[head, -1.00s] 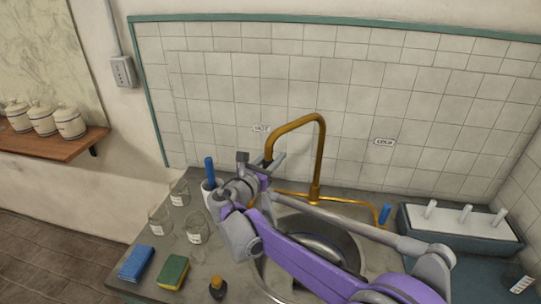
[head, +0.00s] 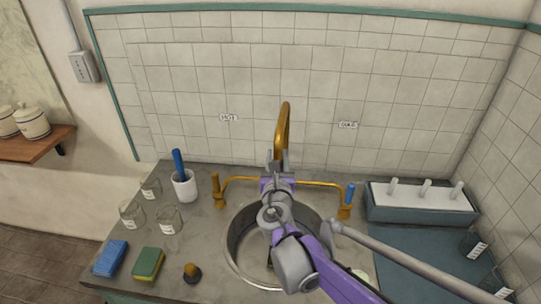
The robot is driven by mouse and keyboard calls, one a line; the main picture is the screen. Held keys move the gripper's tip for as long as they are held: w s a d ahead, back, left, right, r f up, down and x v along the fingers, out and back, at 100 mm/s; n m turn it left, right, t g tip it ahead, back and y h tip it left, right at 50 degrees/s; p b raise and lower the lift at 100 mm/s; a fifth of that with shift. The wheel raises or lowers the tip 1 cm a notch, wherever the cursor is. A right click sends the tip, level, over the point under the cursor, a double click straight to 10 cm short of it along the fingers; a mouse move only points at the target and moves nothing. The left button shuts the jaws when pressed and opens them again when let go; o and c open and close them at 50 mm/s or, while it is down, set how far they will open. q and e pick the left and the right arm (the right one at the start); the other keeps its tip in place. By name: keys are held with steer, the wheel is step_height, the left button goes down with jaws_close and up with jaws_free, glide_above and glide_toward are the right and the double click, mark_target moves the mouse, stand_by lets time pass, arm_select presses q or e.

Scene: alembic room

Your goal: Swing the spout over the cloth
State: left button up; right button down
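The brass spout (head: 285,125) rises behind the round sink (head: 236,245) and its arch points toward me, over the sink. My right gripper (head: 278,163) is at the spout's outlet end, with grey finger parts close around it. The gripper hides the outlet, so I cannot tell whether the fingers are shut on it. My purple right arm covers much of the sink. My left gripper is not in view.
A green-and-yellow sponge (head: 148,264), a dark stopper with a wooden knob (head: 191,273), several glass beakers (head: 168,220) and a white cup (head: 185,188) stand left of the sink. Brass taps flank the spout. A rack with white pegs (head: 420,200) is at right.

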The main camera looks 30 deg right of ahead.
steer(key=shift+s+d, duration=0.15)
steer(key=shift+d, duration=0.1)
steer(key=c, duration=0.5)
jaws_free()
steer(key=shift+a, duration=0.1)
steer(key=v, duration=1)
steer(key=shift+s+a+r, duration=0.1)
steer(key=shift+s+a, duration=0.1)
steer(key=shift+s, duration=0.1)
